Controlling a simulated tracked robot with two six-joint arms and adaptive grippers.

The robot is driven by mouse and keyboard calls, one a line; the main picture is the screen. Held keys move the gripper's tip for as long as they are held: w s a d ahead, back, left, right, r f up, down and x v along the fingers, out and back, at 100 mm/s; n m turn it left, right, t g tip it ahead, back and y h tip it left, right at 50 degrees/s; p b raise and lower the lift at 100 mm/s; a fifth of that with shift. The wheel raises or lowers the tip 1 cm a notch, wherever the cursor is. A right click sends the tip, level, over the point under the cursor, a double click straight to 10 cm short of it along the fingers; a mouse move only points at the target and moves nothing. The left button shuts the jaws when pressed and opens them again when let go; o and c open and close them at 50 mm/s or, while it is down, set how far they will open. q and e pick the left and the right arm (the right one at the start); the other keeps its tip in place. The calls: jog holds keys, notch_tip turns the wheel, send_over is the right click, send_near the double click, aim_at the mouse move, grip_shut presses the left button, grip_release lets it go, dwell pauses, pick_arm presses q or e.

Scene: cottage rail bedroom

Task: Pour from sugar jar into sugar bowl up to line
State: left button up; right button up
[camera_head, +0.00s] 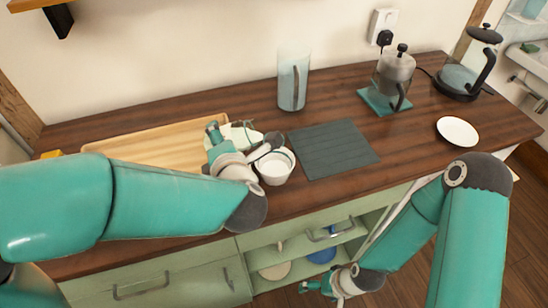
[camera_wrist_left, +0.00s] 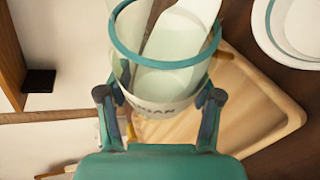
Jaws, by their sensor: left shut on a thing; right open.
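The sugar jar is a clear vessel with a teal rim and a label band, held between my left gripper's fingers in the left wrist view (camera_wrist_left: 165,80). Pale content shows inside it. In the head view the jar (camera_head: 236,133) is partly hidden by my left gripper (camera_head: 243,137), which is shut on it over the tray's right end. The white sugar bowl (camera_head: 275,174) stands on the counter just right of that gripper; its line cannot be made out. A white round dish shows at the wrist view's top right (camera_wrist_left: 292,42). My right gripper (camera_head: 321,291) is open, low before the cabinet.
A wooden tray (camera_head: 150,148) lies at left. A dark slatted mat (camera_head: 335,155) lies right of the bowl. A clear pitcher (camera_head: 292,85), a French press (camera_head: 393,75), a kettle (camera_head: 462,78) and a white plate (camera_head: 458,131) stand farther along. Open shelves lie below.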

pick_arm(q)
jog(key=shift+m+y+p, duration=0.3)
jog(key=shift+p, duration=0.1)
jog(key=shift+d+r, duration=0.2)
jog(key=shift+r, duration=0.05)
jog(key=shift+d+r+m+t+y+p, duration=0.3)
jog(key=shift+d+r+m+p, duration=0.1)
jog(key=shift+m+p, duration=0.1)
dwell(0.8)
jog(key=shift+d+f+m+y+b, duration=0.2)
jog(key=shift+m+y+b, duration=0.4)
jog(key=shift+m, duration=0.3)
dwell(1.4)
